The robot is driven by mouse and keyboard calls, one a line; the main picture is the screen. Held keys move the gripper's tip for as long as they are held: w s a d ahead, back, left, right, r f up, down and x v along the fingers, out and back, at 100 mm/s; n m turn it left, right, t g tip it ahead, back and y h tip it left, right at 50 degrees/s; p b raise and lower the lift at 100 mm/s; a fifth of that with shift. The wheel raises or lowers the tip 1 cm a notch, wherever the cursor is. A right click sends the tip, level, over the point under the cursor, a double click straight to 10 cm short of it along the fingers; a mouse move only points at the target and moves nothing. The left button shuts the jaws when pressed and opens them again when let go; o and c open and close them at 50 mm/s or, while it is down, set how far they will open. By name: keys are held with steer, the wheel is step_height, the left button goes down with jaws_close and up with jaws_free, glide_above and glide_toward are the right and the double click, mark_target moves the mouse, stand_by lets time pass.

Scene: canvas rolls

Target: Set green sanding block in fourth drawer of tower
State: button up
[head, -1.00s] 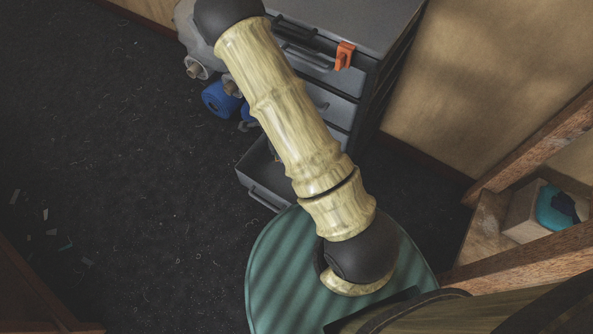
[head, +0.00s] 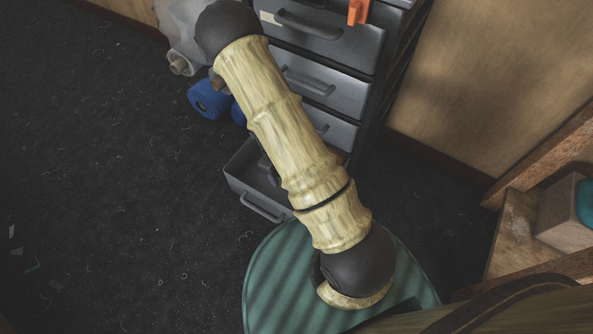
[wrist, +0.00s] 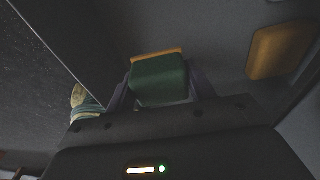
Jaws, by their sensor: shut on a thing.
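My gripper (wrist: 160,90) is shut on the green sanding block (wrist: 159,80), which has an orange-tan strip along its far edge in the wrist view. The block sits between the two dark fingers. Grey surfaces lie behind it, apparently the inside of a drawer; whether it touches them I cannot tell. In the head view the grey drawer tower (head: 325,92) stands behind my arm. Its lowest visible drawer (head: 245,193), fourth from the top, is pulled open. The drawers above look shut. My arm hides part of that drawer and my gripper with the block in the head view.
A tan-orange piece (wrist: 280,50) lies on the grey surface at right in the wrist view. An orange clip (head: 358,12) hangs on the tower. Blue rolls (head: 207,98) are left of the tower. A wooden frame (head: 540,145) is at right. Dark floor is open at left.

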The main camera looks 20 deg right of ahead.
steer(key=shift+f+b, duration=1.45)
steer(key=shift+f, duration=1)
steer(key=shift+f, duration=0.15)
step_height(320, 180, down, 5)
steer(key=b, duration=0.3)
steer(key=o, duration=1)
steer(key=shift+c, duration=0.2)
